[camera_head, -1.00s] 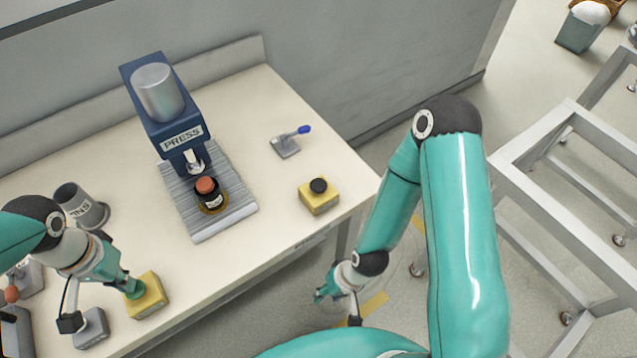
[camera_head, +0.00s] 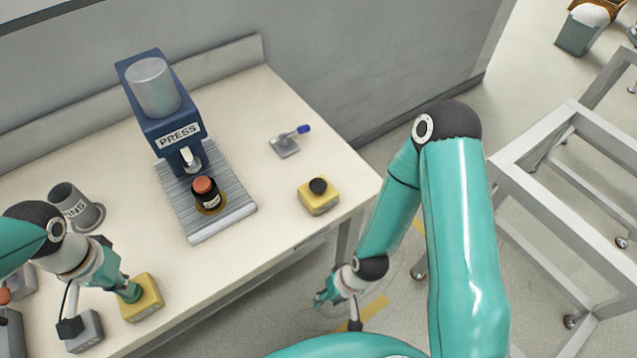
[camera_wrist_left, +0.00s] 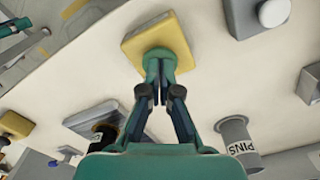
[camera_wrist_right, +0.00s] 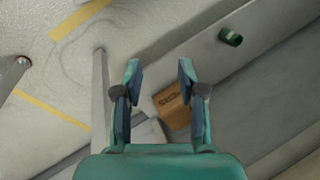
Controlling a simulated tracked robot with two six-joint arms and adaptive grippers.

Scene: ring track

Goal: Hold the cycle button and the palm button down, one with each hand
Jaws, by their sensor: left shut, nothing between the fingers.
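A yellow box (camera_head: 143,302) with a green button (camera_head: 131,293) stands at the table's front left. My left gripper (camera_head: 126,288) points down at this button. In the left wrist view its closed fingertips (camera_wrist_left: 160,62) meet the green button on the yellow box (camera_wrist_left: 141,37), with nothing held; how far the button is pressed I cannot tell. A second yellow box (camera_head: 319,200) with a black button (camera_head: 318,185) stands near the table's right end, with no gripper at it. My right gripper (camera_head: 322,298) hangs below the table's front edge, and its fingers (camera_wrist_right: 159,75) are open and empty.
A blue press (camera_head: 160,105) stands over a ribbed grey plate (camera_head: 228,208) holding a black part with a red-brown top (camera_head: 205,188). A blue-tipped lever (camera_head: 288,142) is behind the second box. A PINS cup (camera_head: 75,207) and grey box (camera_head: 85,333) flank my left gripper.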

